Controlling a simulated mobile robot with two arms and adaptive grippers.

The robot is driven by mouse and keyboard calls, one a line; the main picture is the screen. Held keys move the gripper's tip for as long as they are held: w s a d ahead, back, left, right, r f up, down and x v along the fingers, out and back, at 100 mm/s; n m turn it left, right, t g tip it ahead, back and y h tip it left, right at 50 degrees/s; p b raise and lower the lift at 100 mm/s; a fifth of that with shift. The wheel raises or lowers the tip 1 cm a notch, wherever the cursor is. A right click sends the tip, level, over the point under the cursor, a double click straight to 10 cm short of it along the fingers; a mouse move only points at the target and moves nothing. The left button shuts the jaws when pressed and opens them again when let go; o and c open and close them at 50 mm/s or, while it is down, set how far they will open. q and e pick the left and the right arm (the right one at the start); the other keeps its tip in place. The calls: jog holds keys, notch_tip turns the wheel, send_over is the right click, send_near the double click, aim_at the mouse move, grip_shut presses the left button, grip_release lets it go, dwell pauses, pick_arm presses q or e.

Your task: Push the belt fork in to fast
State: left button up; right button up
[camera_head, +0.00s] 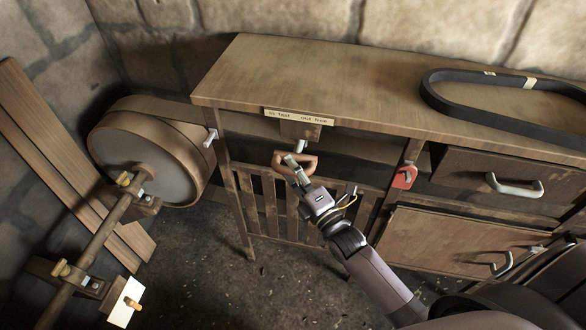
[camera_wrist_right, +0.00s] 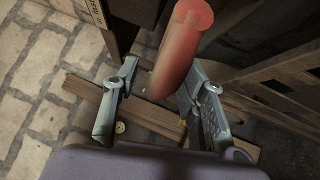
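The belt fork's handle (camera_head: 311,164) is an orange-brown grip on a short pale rod, below a bracket under the bench's front edge. The label plate (camera_head: 290,116) above it reads "in fast" at left and "out free" at right. My right gripper (camera_head: 294,163) is at the handle and covers part of it. In the right wrist view the handle (camera_wrist_right: 182,45) shows as a rounded red-orange bar between the spread fingers of the gripper (camera_wrist_right: 158,85). It lies close to the right finger, with a gap to the left one; contact is unclear. My left gripper is not in view.
A belt-wrapped drum (camera_head: 150,160) on a shaft stands left of the bench (camera_head: 350,85). A black belt loop (camera_head: 505,118) lies on the bench top. A red tag-like part (camera_head: 403,177) and drawers (camera_head: 490,180) are to the right. Planks (camera_head: 60,150) lean at left.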

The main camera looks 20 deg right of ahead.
jog(key=v, duration=1.2)
jog(key=s+f+m+g+h, duration=0.1)
jog(key=s+f+m+g, duration=0.15)
jog(key=f, duration=0.75)
jog(key=s+d+f+m+g+h, duration=0.1)
jog(key=s+f+m+g, duration=0.2)
jog(key=f, duration=0.6)
jog(key=s+f+m+g, duration=0.2)
jog(key=f+m+g, duration=0.15)
jog(key=f, duration=0.65)
jog(key=s+f+m+g+h, duration=0.1)
jog(key=s+f+m+g, duration=0.3)
jog(key=s+f, duration=0.5)
jog(key=s+d+f+m+g, duration=0.1)
jog(key=s+f+m+g, duration=0.4)
jog(key=s+f, duration=0.5)
jog(key=s+m, duration=0.1)
jog(key=s, duration=0.6)
jog(key=shift+f+m+h, duration=0.25)
jog(key=shift+m+h, duration=0.05)
jog(key=shift+h, duration=0.1)
jog(key=shift+s+d, duration=0.1)
jog(key=shift+d, duration=0.05)
